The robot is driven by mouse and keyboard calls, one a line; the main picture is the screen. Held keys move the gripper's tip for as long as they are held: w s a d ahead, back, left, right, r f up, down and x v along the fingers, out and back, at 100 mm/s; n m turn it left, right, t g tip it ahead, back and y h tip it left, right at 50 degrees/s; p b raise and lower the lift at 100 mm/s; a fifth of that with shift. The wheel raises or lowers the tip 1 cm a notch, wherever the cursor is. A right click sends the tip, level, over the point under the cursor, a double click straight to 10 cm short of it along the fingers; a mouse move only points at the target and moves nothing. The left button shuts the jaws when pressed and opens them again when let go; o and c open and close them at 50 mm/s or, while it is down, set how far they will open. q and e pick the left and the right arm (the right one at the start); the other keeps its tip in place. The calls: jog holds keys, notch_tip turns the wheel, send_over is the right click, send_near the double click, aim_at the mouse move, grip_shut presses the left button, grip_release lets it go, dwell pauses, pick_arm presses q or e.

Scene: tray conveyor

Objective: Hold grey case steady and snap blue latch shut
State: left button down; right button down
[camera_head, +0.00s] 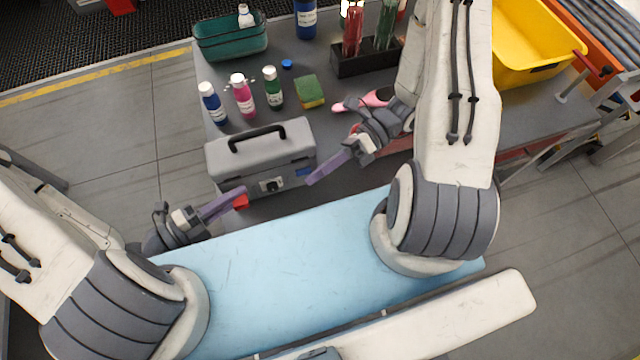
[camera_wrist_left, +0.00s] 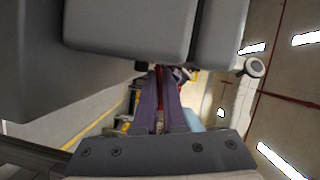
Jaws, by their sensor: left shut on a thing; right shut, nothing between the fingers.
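The grey case (camera_head: 258,158) stands lidded on the table with its dark handle upright. The blue latch (camera_head: 303,172) is on the right part of its front; I cannot tell whether it is snapped shut. A red piece (camera_head: 240,202) is at the case's front left. My left gripper (camera_head: 242,192) is shut on the red piece, just in front of the case. In the left wrist view the fingers (camera_wrist_left: 160,75) have red between them, and the case (camera_wrist_left: 130,25) fills the top. My right gripper (camera_head: 310,181) is shut and empty, its tips close to the blue latch.
Blue (camera_head: 212,103), pink (camera_head: 242,95) and green (camera_head: 272,88) bottles stand behind the case, with a sponge (camera_head: 309,92) and teal bin (camera_head: 231,38). A tube rack (camera_head: 365,60) and yellow bin (camera_head: 530,45) are further right. A pink-handled tool (camera_head: 375,98) lies behind my right gripper.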

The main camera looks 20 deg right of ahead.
pick_arm(q)
jog(key=shift+r, duration=0.1)
pick_arm(e)
jog(key=shift+w+r, duration=0.1)
jog(key=shift+r, duration=0.05)
dwell(0.5)
jog(key=s+f, duration=0.2)
jog(key=s, duration=0.2)
jog(key=v, duration=1)
jog(key=shift+w, duration=0.35)
jog(key=shift+f, duration=0.15)
